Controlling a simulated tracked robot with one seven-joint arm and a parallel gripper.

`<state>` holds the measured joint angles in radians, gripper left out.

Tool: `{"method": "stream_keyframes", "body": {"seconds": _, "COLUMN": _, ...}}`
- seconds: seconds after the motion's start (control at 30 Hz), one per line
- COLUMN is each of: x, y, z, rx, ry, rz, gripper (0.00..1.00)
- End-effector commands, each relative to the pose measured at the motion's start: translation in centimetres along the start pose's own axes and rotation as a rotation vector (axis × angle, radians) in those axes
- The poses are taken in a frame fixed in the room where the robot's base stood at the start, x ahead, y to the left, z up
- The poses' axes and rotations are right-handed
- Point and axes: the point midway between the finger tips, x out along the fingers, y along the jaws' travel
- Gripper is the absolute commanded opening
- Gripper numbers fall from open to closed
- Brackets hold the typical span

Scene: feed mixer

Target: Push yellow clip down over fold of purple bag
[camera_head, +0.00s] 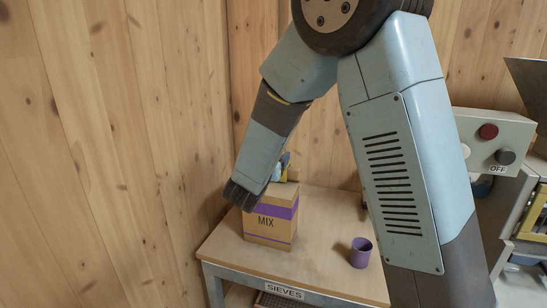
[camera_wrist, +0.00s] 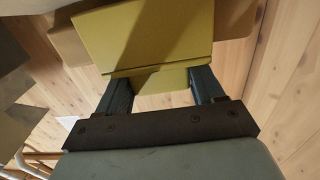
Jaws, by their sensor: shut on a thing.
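The brown bag with purple bands and the word MIX (camera_head: 270,226) stands upright on the table. My gripper shows in the wrist view (camera_wrist: 160,88), its two dark blue fingers shut on the yellow clip (camera_wrist: 150,38). The clip has a broad flat face and fills the upper middle of that view. A brown surface, probably the bag's top, shows behind the clip. In the head view, a small yellow patch of the clip (camera_head: 286,159) shows above the bag's top, behind my wrist. The fold is mostly hidden, and I cannot tell whether the clip touches it.
The table (camera_head: 318,262), labelled SIEVES, has free room right of the bag. A purple cup (camera_head: 361,252) stands there near the front edge. A grey control box (camera_head: 490,140) with a red button and an OFF label stands at the right. A wooden wall (camera_head: 120,150) is close on the left.

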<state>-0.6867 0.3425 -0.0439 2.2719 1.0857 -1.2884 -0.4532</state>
Motion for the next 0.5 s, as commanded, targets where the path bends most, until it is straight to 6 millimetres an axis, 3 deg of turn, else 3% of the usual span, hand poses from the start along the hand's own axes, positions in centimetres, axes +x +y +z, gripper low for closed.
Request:
{"method": "stream_keyframes", "body": {"seconds": 0.33, "x": -0.07, "y": -0.11, "z": -0.02, "rx": 0.000, "ry": 0.000, "rz": -0.002, "gripper": 0.39}}
{"method": "stream_keyframes", "body": {"seconds": 0.37, "x": -0.07, "y": -0.11, "z": -0.01, "rx": 0.000, "ry": 0.000, "rz": -0.002, "gripper": 0.69}}
{"method": "stream_keyframes", "body": {"seconds": 0.5, "x": -0.06, "y": -0.10, "z": -0.02, "rx": 0.000, "ry": 0.000, "rz": -0.001, "gripper": 0.83}}
